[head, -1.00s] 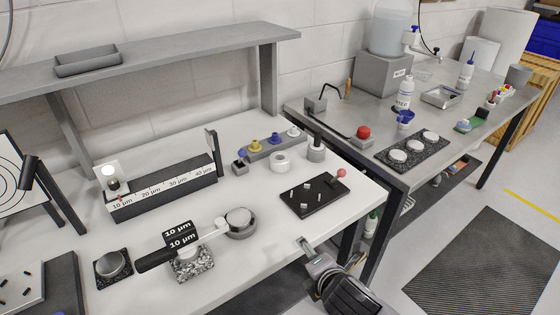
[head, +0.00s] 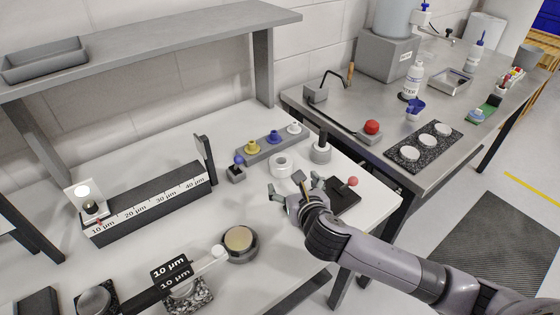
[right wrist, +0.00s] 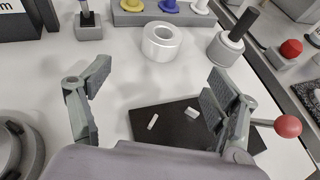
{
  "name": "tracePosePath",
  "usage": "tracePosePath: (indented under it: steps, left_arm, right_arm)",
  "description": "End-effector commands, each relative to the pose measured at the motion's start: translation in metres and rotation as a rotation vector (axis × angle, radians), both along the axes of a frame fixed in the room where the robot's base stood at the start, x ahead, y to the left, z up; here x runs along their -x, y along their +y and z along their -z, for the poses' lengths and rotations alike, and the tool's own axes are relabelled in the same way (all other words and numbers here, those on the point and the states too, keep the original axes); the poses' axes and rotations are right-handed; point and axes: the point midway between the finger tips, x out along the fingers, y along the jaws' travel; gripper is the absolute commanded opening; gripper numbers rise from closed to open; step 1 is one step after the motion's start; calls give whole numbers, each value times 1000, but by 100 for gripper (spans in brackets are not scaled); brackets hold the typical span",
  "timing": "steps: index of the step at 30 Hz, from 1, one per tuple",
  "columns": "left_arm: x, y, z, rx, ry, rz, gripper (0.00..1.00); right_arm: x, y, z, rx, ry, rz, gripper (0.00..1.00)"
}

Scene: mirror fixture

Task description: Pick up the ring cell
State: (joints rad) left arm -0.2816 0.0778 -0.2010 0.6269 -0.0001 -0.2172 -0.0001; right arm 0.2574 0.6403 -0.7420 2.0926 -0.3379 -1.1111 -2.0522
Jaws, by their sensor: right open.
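The ring cell, a short white-grey ring with a round hole, stands upright on the white bench (head: 150,245). It is in the head view (head: 280,166) and beyond my fingertips at the top middle of the right wrist view (right wrist: 162,42). My right gripper (head: 297,190) is open and empty, above the bench and the black plate, on the near side of the ring cell. In the right wrist view the gripper (right wrist: 160,84) has its fingers spread wide, with nothing between them touching. My left gripper is not in view.
A black plate with small white pieces (right wrist: 172,120) and a red ball knob (right wrist: 288,126) lie under my right gripper. A grey cylinder with a dark handle (head: 320,152) stands right of the ring cell. A rail with coloured knobs (head: 272,145) is behind it. A blue-knobbed block (head: 237,172) is left.

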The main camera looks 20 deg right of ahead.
Motion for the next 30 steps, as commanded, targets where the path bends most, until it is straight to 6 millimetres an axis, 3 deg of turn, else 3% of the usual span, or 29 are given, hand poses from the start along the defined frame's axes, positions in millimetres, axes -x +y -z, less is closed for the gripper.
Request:
tracePosePath:
  steps: [3, 7, 12, 18, 30]
  left_arm:
    - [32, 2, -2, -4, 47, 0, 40]
    - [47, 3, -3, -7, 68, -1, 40]
    - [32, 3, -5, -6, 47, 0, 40]
    - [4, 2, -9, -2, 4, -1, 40]
    - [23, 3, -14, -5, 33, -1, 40]
  right_arm:
    - [-26, -1, 9, -3, 0, 3, 82]
    - [-52, -3, 19, -3, 0, 5, 82]
    - [-75, -4, 29, -3, 0, 2, 82]
    - [-85, -5, 34, -3, 0, 2, 82]
    - [-127, -11, 51, -5, 1, 2, 82]
